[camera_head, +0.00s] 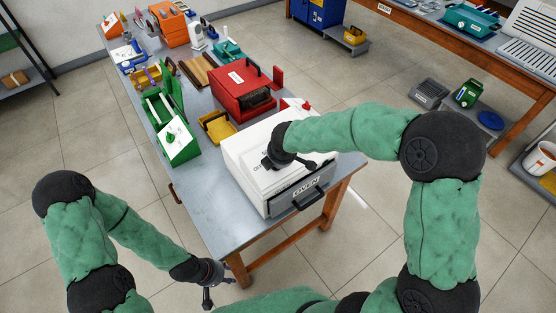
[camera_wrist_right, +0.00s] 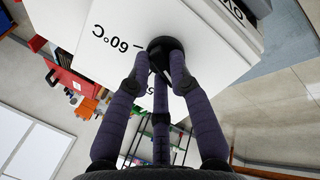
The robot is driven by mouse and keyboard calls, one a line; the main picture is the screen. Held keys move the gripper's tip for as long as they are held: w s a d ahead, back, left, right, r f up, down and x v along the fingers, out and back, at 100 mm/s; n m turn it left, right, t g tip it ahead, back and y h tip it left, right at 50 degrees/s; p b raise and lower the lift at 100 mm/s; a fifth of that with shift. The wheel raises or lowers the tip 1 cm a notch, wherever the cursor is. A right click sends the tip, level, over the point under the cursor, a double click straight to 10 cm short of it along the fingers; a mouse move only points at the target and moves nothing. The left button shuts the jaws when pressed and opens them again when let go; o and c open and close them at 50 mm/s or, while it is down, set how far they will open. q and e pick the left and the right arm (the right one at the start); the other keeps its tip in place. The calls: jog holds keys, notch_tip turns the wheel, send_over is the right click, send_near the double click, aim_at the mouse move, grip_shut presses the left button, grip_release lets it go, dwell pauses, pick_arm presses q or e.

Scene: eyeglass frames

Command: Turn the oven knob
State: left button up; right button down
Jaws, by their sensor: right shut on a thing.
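The white oven (camera_head: 248,165) stands at the near end of the grey table, with a front panel lettered OVEN and a dark handle. It also shows in the right wrist view (camera_wrist_right: 95,22), where its face carries a "60°C" mark. The round black knob (camera_wrist_right: 164,43) is on that face. My right gripper (camera_wrist_right: 163,62) has its purple-grey fingers closed around the knob. In the head view the right hand hides the knob. My left gripper (camera_head: 214,280) is empty, its fingers apart, low beside the table's near end.
A red toolbox (camera_head: 240,92), a yellow bin (camera_head: 217,127) and a green-and-white box (camera_head: 178,145) stand on the table behind and left of the oven. The tabletop left of the oven is bare. A wooden workbench (camera_head: 440,48) stands at the upper right.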

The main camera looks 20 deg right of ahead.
jog(key=m, duration=0.3)
jog(key=shift+d+g+b, duration=0.1)
jog(key=shift+g+b, duration=0.2)
jog(key=shift+b, duration=0.1)
jog(key=m, duration=0.4)
jog(key=shift+w+d+b, duration=0.1)
jog(key=shift+b, duration=0.2)
jog(key=m+g+y, duration=0.1)
jog(key=m, duration=0.4)
jog(key=shift+d+m+b, duration=0.1)
jog(key=shift+m+b, duration=0.2)
jog(key=shift+b, duration=0.05)
jog(key=c, duration=1.1)
grip_release()
jog(key=shift+r, duration=0.1)
jog(key=v, duration=1.1)
jog(key=shift+d+r, duration=0.2)
jog(key=shift+r, duration=0.2)
jog(key=shift+s+f, duration=0.1)
jog(key=shift+s, duration=0.15)
